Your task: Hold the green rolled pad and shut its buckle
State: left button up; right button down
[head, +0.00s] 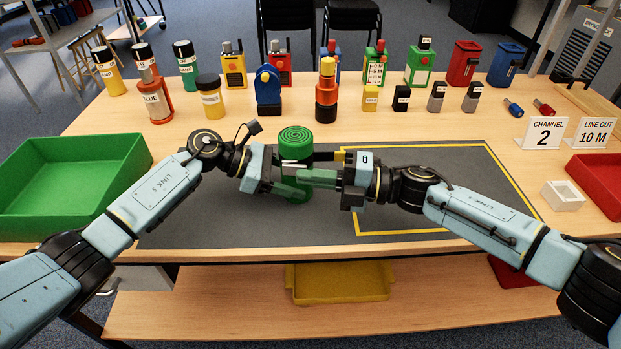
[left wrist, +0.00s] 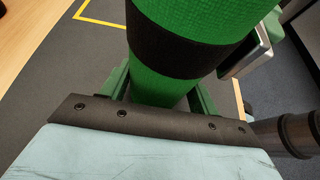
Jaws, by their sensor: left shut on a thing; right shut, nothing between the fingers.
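The green rolled pad (head: 296,143) stands upright on the dark mat, its spiral end facing up. A black strap (left wrist: 185,45) circles it in the left wrist view. My left gripper (head: 292,189) is shut on the pad's lower part, with a finger on either side in the left wrist view. My right gripper (head: 304,178) is shut and empty, its green fingertips at the pad's right front side. A grey metallic piece (left wrist: 246,56) sits beside the strap on the right; I cannot tell whether it is the buckle. The fingers hide part of the pad.
A green tray (head: 70,190) is at the left and a red tray (head: 598,182) at the right. A small white box (head: 562,195) stands near the red tray. Several bottles, radios and boxes line the back. The mat's right part (head: 460,185), inside a yellow outline, is largely clear.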

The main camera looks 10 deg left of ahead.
jog(key=shift+s, duration=0.1)
jog(key=d, duration=0.9)
jog(key=shift+w+d, duration=0.25)
jog(key=shift+w, duration=0.05)
jog(key=c, duration=2.1)
grip_release()
